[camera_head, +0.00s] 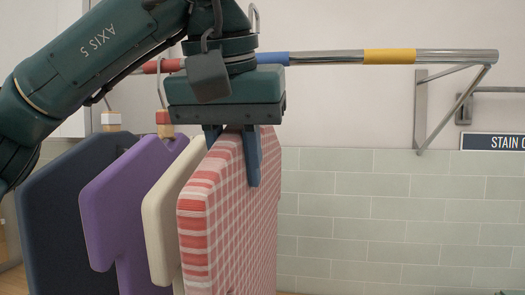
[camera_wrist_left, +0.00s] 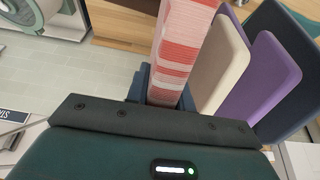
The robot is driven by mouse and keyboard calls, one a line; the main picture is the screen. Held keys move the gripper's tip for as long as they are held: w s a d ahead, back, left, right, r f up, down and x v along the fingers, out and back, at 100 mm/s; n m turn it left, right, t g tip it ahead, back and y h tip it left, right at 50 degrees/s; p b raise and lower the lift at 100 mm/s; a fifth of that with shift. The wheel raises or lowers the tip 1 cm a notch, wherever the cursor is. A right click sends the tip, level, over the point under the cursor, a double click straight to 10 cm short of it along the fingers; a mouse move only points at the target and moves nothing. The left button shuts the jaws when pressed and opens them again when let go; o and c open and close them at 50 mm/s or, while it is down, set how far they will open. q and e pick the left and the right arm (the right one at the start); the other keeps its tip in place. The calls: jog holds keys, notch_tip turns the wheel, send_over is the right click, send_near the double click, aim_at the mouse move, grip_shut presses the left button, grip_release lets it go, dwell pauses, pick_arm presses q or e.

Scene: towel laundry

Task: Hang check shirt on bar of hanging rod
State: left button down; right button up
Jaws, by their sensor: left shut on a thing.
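The red-and-white check shirt (camera_head: 235,215) is a stiff, upright slab below my left gripper (camera_head: 232,158). My left gripper is shut on its top edge; the shirt also shows between the fingers in the left wrist view (camera_wrist_left: 182,50). A metal hook (camera_head: 254,18) rises above the gripper, higher in the picture than the rod. Its lower part is hidden, and I cannot tell whether it is over the bar. The hanging rod (camera_head: 455,56) is chrome with red, blue and yellow bands, and passes behind my left wrist. My right gripper is not in view.
Cream (camera_head: 165,220), purple (camera_head: 125,205) and dark navy (camera_head: 62,215) garments hang close together left of the check shirt. A triangular wall bracket (camera_head: 450,105) supports the rod's right end. The rod's blue-to-yellow stretch is free. A washer-like machine (camera_wrist_left: 40,15) shows in the left wrist view.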

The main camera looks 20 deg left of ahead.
pick_arm(q)
jog(key=w+a+f+b, duration=0.1)
jog(key=w+f+b, duration=0.1)
jog(key=w, duration=0.6)
jog(key=shift+w+a+f, duration=0.25)
jog(key=shift+a+f, duration=0.1)
jog(key=shift+f, duration=0.1)
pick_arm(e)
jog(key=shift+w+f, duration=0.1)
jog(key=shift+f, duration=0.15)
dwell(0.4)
pick_arm(q)
jog(key=c, duration=1.1)
grip_release()
